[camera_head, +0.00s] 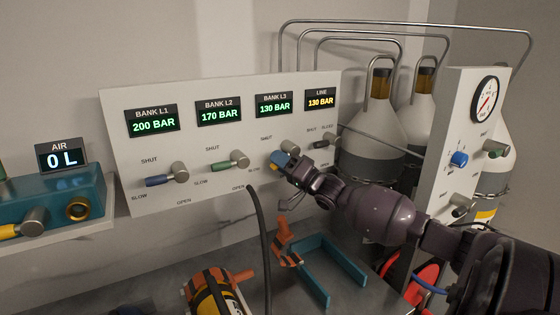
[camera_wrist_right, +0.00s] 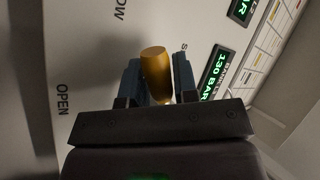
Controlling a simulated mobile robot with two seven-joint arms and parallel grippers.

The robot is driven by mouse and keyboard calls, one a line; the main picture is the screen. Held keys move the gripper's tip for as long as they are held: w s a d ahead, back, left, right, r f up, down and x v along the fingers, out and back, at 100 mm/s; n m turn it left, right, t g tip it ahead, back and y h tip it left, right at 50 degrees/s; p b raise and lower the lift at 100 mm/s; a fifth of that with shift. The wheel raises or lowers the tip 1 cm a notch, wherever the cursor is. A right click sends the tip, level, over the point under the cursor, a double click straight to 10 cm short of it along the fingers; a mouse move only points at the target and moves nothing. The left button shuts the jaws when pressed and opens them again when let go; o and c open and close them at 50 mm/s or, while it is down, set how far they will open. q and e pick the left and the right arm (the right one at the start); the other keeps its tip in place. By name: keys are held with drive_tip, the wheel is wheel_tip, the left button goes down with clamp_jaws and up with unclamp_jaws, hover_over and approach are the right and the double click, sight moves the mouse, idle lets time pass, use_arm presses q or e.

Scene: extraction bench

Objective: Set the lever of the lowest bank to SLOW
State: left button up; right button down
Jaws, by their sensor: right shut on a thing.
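The bank panel (camera_head: 120,110) carries displays for L1 at 200 BAR, L2 at 170 BAR and L3 (camera_head: 274,104) at 130 BAR, the lowest. My right gripper (camera_head: 279,161) is at the L3 lever, shut on it, with its blue fingers hiding most of the handle in the head view. In the right wrist view the yellow lever (camera_wrist_right: 156,72) stands between the fingers, its end toward the side with the SLOW and SHUT lettering; its exact setting is hard to tell. The L3 knob (camera_head: 290,148) shows behind the gripper. My left gripper is not in view.
The L1 lever (camera_head: 160,180) and L2 lever (camera_head: 222,164) point left; the line valve (camera_head: 325,142) is close right of my gripper. A black hose (camera_head: 262,230) rises in front of the panel. Gas cylinders (camera_head: 375,130) and a gauge panel (camera_head: 450,110) stand at right.

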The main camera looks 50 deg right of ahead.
drive_tip(key=c, duration=1.2)
unclamp_jaws()
drive_tip(key=shift+o, duration=0.2)
drive_tip(key=shift+s, duration=0.1)
drive_tip(key=v, duration=1)
drive_tip(key=shift+s+f, duration=0.2)
drive_tip(key=shift+s, duration=0.1)
drive_tip(key=shift+d, duration=0.1)
